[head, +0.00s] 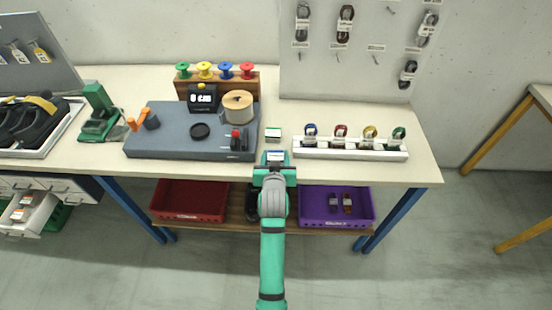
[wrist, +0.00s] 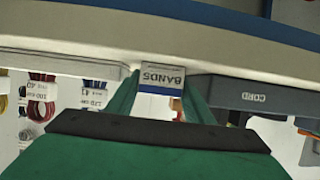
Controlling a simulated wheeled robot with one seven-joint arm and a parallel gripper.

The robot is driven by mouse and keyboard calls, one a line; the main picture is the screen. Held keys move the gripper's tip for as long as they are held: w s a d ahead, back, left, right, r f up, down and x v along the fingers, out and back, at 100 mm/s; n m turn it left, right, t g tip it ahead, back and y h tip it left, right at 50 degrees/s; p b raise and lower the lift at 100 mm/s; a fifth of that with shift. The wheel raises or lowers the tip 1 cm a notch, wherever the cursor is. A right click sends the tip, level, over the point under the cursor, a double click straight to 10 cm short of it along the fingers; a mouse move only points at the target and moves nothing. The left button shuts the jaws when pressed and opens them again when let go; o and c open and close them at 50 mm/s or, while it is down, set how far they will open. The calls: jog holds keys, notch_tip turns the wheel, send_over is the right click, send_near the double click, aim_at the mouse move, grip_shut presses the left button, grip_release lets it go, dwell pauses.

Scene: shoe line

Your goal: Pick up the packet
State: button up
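The packet (wrist: 162,76) is small and white with a blue stripe and the word BANDS, which appears upside down in the wrist view. It sits between the two fingertips of my gripper (wrist: 160,84), and the green fingers meet its two sides. In the head view my gripper (head: 275,158) is at the table's front edge, with the packet (head: 276,155) showing as a small white and blue patch between the fingers. Whether the packet touches the table top is hard to tell. A second small white and dark green item (head: 273,134) lies on the table just behind.
A white tray (head: 350,154) with several coloured lace bundles stands close on the right. A grey work board (head: 180,153) with a tape roll (head: 238,104) is close on the left. A red crate (head: 190,200) and a purple crate (head: 337,208) sit on the shelf below.

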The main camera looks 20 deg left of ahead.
aim_at(275, 155)
jog(key=c, duration=0.6)
jog(key=shift+w+r, duration=0.1)
jog(key=shift+r, duration=0.45)
notch_tip(275, 155, up, 2)
jog(key=shift+r, duration=0.2)
jog(key=s+a+r, duration=0.7)
jog(key=s+r, duration=0.2)
jog(key=s, duration=0.3)
jog(key=shift+a+r, duration=0.2)
jog(key=shift+r, duration=0.05)
